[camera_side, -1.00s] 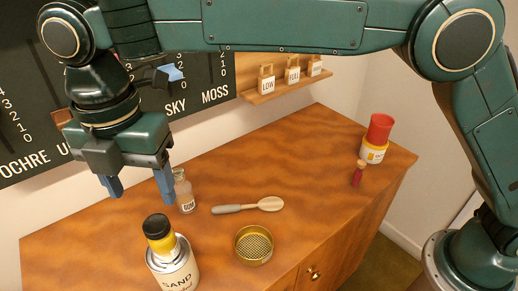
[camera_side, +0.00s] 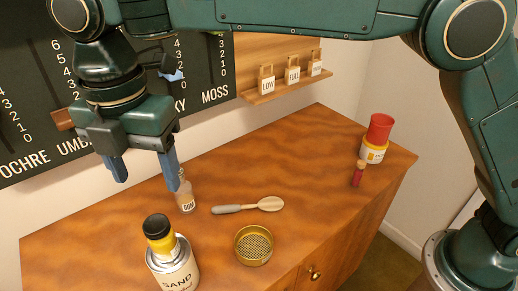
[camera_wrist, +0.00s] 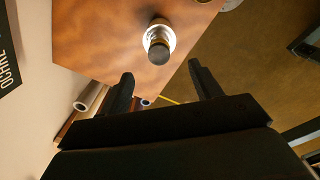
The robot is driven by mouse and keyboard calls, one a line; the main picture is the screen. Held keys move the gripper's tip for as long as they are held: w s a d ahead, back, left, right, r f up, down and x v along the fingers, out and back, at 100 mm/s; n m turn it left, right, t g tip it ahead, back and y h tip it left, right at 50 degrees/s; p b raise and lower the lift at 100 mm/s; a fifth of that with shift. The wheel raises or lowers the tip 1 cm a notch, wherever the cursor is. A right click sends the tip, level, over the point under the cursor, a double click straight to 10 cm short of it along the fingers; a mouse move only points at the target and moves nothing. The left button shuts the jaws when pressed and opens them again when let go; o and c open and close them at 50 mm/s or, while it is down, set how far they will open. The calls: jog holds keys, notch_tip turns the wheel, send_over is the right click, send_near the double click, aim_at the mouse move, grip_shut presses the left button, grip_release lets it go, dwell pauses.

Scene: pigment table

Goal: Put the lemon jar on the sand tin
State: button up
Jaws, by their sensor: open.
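The lemon jar (camera_side: 162,243), yellow with a black lid, stands upright on top of the sand tin (camera_side: 172,275), a pale tin lettered SAND at the front left of the cabinet top. In the wrist view the black lid of the lemon jar (camera_wrist: 159,52) shows from above, with the pale top of the sand tin (camera_wrist: 162,24) around it. My gripper (camera_side: 146,173) is open and empty, above and behind the jar in the side view, with its fingers apart from it. In the wrist view the fingers of my gripper (camera_wrist: 160,76) are spread with nothing between them.
A clear bottle (camera_side: 185,195) stands behind the sand tin, close to one finger in the picture. A spoon (camera_side: 248,207) and a brass sieve (camera_side: 253,245) lie to the right.

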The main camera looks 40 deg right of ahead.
jog(key=s+d+r+m+t, duration=0.1)
jog(key=d+r+m, duration=0.25)
jog(key=d, duration=0.45)
jog(key=s+d+r+m, duration=0.1)
jog(key=d+r+m, duration=0.1)
jog(key=d+m, duration=0.45)
jog(key=s+d+r+m+t, duration=0.1)
jog(key=d+r+m, duration=0.15)
jog(key=d, duration=0.75)
jog(key=s+d+f+m+t, duration=0.1)
jog(key=s+d+f+m, duration=0.3)
jog(key=s+d+m, duration=0.3)
jog(key=s+d+f+m+t, duration=0.2)
jog(key=s+d+f+m, duration=0.1)
jog(key=s+d+m, duration=0.4)
jog(key=s+d, duration=0.2)
jog(key=s, duration=0.1)
jog(key=shift+d+f, duration=0.35)
jog(key=shift+f, duration=0.05)
